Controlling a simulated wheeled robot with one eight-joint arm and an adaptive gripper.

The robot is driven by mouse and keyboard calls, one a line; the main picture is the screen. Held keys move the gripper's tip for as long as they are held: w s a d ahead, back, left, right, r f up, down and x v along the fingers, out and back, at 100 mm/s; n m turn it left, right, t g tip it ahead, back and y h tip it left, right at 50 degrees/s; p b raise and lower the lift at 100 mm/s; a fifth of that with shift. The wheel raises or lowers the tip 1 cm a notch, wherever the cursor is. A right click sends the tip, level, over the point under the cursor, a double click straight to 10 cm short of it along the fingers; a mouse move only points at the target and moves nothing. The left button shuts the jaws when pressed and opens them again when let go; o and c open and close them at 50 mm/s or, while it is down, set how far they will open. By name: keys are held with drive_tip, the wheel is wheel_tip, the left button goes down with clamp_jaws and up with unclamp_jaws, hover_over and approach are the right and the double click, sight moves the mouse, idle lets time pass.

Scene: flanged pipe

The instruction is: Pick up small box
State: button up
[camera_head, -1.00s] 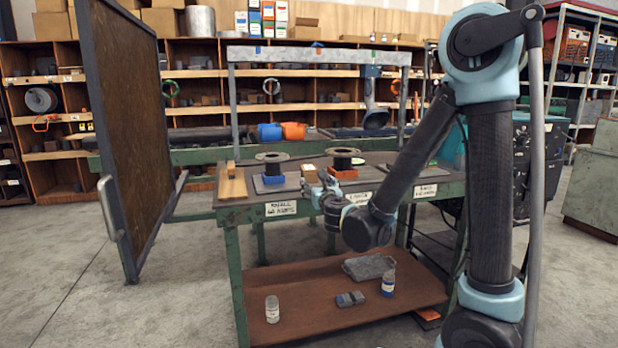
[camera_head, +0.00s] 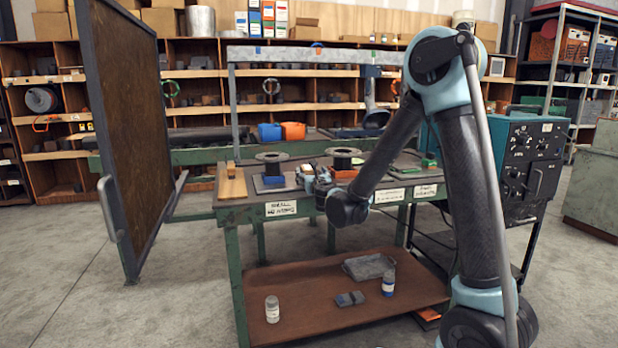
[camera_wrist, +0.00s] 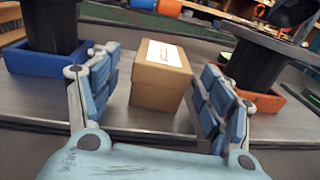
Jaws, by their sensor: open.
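The small box (camera_wrist: 160,83) is a brown cardboard box with a white label on top, seen in the wrist view. It stands on the workbench between two flanged pipes. My gripper (camera_wrist: 160,85) is open, with one blue-padded finger to the left of the box and the other to its right. A narrow gap shows on the left side; contact on the right cannot be told. In the head view my gripper (camera_head: 312,180) is at the bench's front part, and the box is mostly hidden there.
A flanged pipe in a blue holder (camera_wrist: 45,72) stands close on the left. Another in an orange holder (camera_wrist: 262,98) stands close on the right. The workbench (camera_head: 225,208) has a shelf (camera_head: 330,320) below. A dark upright panel (camera_head: 140,130) stands at the left.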

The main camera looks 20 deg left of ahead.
drive_tip(key=shift+x, duration=2.3)
drive_tip(key=shift+r, duration=0.1)
drive_tip(key=c, duration=1.4)
